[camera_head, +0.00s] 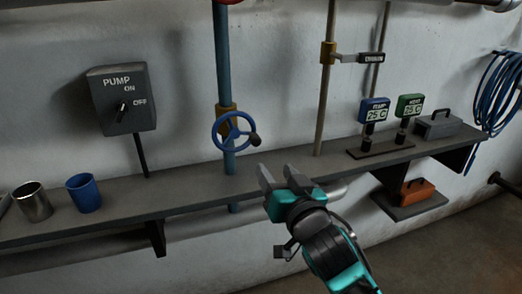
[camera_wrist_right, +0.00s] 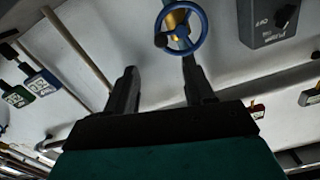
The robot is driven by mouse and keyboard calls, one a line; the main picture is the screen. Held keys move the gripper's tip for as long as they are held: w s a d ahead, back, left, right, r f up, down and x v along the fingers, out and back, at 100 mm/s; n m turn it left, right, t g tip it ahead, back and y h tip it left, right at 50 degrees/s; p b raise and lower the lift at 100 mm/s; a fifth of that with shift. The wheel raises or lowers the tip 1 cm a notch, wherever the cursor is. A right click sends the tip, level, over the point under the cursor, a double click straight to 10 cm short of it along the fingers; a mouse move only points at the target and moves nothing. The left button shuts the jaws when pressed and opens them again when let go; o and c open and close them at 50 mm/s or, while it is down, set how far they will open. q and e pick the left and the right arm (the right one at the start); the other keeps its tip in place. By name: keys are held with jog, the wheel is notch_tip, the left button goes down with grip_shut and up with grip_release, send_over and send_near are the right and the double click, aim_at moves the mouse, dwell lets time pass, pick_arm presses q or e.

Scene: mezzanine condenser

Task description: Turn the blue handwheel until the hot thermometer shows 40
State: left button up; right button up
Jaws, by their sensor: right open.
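The blue handwheel (camera_head: 216,145) with its dark knob (camera_head: 255,140) sits on a brass valve on the blue vertical pipe. In the right wrist view the wheel (camera_wrist_right: 204,32) is beyond my fingertips, nearer the right-hand finger. My right gripper (camera_head: 278,174) is open and empty, below and to the right of the wheel, not touching it. Its two spread fingers also show in the right wrist view (camera_wrist_right: 160,85). A blue thermometer (camera_head: 375,104) and a green one (camera_head: 409,99) stand on the shelf. Both seem to read 25 C; their small labels are unclear. My left gripper is out of view.
The grey shelf (camera_head: 195,197) runs along the wall. A pump switch box (camera_head: 105,85), metal cup (camera_head: 33,210) and blue cup (camera_head: 83,200) are at left. A tan pipe with a lever valve (camera_head: 327,52) rises right of the wheel. A grey toolbox (camera_head: 437,126) is at right.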

aim_at(257, 143)
jog(key=b+x, duration=0.1)
jog(key=x, duration=1.2)
jog(key=shift+r, duration=0.1)
grip_shut()
dwell(0.4)
